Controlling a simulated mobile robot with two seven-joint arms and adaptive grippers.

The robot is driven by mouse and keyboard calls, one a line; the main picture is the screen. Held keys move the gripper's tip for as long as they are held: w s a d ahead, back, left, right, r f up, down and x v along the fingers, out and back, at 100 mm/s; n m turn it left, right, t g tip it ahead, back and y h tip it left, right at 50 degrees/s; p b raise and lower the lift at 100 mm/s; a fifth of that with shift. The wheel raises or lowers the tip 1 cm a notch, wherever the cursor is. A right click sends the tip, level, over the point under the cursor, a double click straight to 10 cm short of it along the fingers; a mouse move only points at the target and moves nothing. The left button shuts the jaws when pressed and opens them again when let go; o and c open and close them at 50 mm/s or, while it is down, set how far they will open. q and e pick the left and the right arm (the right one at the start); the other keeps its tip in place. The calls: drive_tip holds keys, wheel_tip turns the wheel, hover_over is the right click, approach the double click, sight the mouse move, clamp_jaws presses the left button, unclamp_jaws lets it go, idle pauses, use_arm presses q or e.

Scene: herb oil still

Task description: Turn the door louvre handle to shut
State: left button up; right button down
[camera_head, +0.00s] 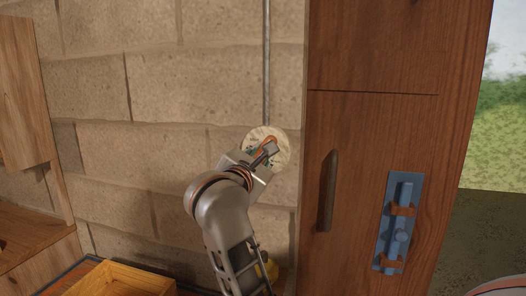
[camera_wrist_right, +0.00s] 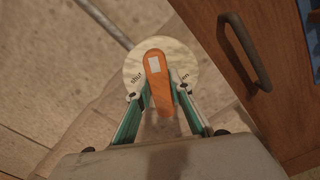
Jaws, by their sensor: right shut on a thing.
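The louvre handle is an orange lever (camera_wrist_right: 158,72) with a white mark near its upper end. It sits on a round pale plate (camera_wrist_right: 133,62) on the wall, left of the door; the plate also shows in the head view (camera_head: 281,139). In the right wrist view, "shut" is lettered left of the lever and the end of a word, "en", shows on the right. The lever points up with a slight lean left, between the two words. My right gripper (camera_wrist_right: 163,100) is shut on the lever's lower part, one finger on each side. My left gripper is out of view.
The wooden door (camera_head: 345,130) has a dark pull handle (camera_head: 328,190) and a blue bolt (camera_head: 400,222) close to the right of the plate. A thin pipe (camera_head: 266,60) runs up the block wall. A yellow wooden box (camera_head: 120,280) and shelving (camera_head: 30,230) stand at left.

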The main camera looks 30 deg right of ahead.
drive_tip(key=n+p, duration=0.2)
drive_tip(key=n, duration=0.2)
drive_tip(key=shift+w+r+p, duration=0.1)
drive_tip(key=shift+r+p, duration=0.05)
drive_tip(key=shift+p, duration=0.15)
drive_tip(key=shift+n, duration=0.4)
drive_tip(key=shift+a+n+p, duration=0.1)
drive_tip(key=shift+n+p, duration=0.5)
drive_tip(key=shift+p, duration=0.05)
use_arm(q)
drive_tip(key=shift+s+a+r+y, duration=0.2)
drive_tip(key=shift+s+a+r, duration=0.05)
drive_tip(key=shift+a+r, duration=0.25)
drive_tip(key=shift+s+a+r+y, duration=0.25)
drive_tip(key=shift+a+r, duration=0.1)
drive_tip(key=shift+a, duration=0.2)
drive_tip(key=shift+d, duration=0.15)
use_arm(e)
drive_tip(key=shift+n, duration=0.3)
